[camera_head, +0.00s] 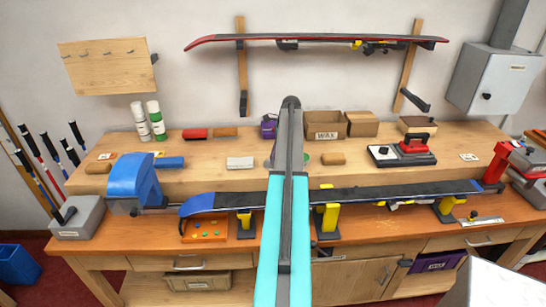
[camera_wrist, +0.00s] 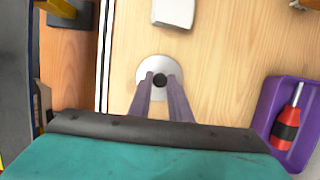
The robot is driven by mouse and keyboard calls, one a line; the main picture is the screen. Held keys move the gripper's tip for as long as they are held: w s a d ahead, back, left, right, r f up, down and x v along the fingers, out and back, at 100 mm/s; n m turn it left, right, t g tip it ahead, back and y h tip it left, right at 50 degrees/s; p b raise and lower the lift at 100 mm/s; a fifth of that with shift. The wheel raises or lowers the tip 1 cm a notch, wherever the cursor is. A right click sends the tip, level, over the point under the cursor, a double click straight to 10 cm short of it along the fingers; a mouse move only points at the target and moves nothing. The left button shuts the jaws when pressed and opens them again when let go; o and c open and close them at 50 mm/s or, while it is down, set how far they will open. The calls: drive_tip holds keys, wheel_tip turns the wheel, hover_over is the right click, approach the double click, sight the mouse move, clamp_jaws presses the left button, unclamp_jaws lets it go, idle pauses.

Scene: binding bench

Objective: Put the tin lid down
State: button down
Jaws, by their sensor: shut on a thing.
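The tin lid (camera_wrist: 152,64) is a pale round disc with a black knob in the wrist view. My gripper (camera_wrist: 161,79) is shut on the knob, one finger on each side. The lid is over the light wooden surface; I cannot tell whether it touches it. In the head view my own arm covers the gripper and nearly all of the lid.
A purple tray (camera_wrist: 262,112) with a red and black tool (camera_wrist: 288,128) is right of the lid. A whitish block (camera_wrist: 173,12) lies beyond it. A ski (camera_head: 390,192) runs along the bench front. Bare wood surrounds the lid.

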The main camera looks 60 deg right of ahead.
drive_tip(key=shift+f, duration=0.1)
drive_tip(key=c, duration=1.6)
unclamp_jaws()
drive_tip(key=shift+c, duration=0.2)
drive_tip(key=b+v, duration=0.4)
drive_tip(key=v, duration=0.8)
drive_tip(key=shift+w+a, duration=0.1)
